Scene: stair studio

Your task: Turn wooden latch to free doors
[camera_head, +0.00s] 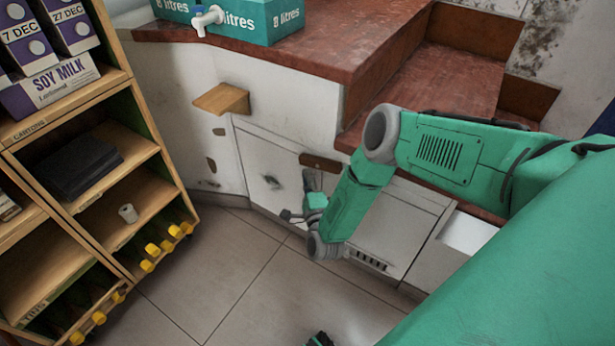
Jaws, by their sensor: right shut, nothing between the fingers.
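The wooden latch (322,162) is a short dark brown bar, lying roughly level across the upper edge of the white cabinet doors. The left door (262,165) is worn white with a dark smudge. The right door (385,228) has a slotted vent low down and is partly hidden by my right arm. Both doors look closed. My right gripper (310,180) is shut and empty, just below the latch's left end in the picture. It is small, and I cannot tell whether it touches the latch or door. My left gripper does not show clearly.
A wooden shelf unit (140,165) with soy milk cartons and yellow-capped bottles stands at the left. A small wooden ledge (222,98) juts from the white wall. A red-brown worktop (290,50) carries a green box (235,20) with a tap. The tiled floor (215,270) is mostly clear.

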